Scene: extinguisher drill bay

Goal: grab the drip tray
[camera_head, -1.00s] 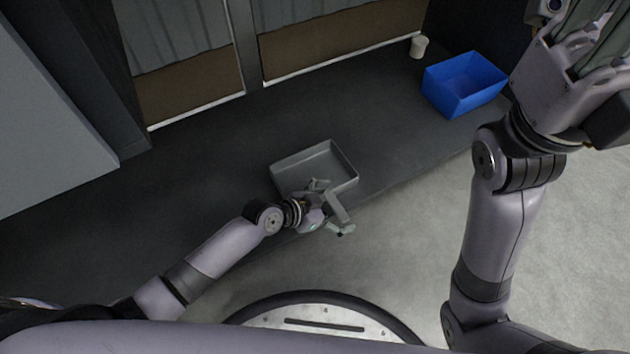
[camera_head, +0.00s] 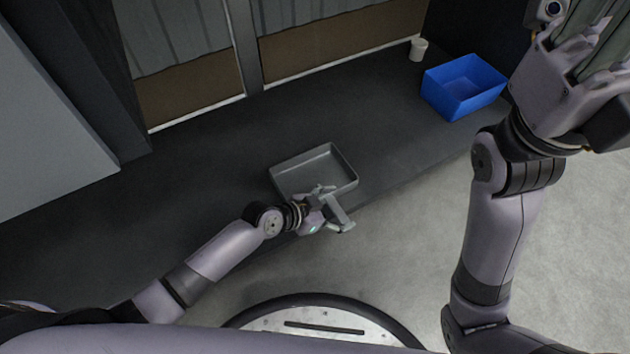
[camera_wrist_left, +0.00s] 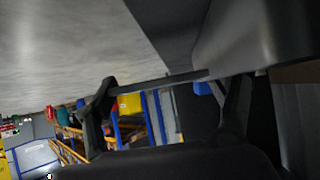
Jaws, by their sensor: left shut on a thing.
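The drip tray (camera_head: 318,166) is a shallow grey rectangular tray on the dark counter, close to its front edge. My left gripper (camera_head: 333,206) is at the tray's near side and shut on its near edge. The gripper covers part of that edge. In the left wrist view, the tray (camera_wrist_left: 258,35) fills the upper right, and the fingers of my left gripper (camera_wrist_left: 165,95) show on both sides of a thin grey bar. My right gripper (camera_head: 590,65) is high at the right, cut off by the picture edge, well away from the tray.
A blue open bin (camera_head: 463,87) stands on the counter (camera_head: 200,190) at the right. A white cup (camera_head: 418,49) stands behind it near the back wall. The counter left of the tray is clear. Pale floor lies in front.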

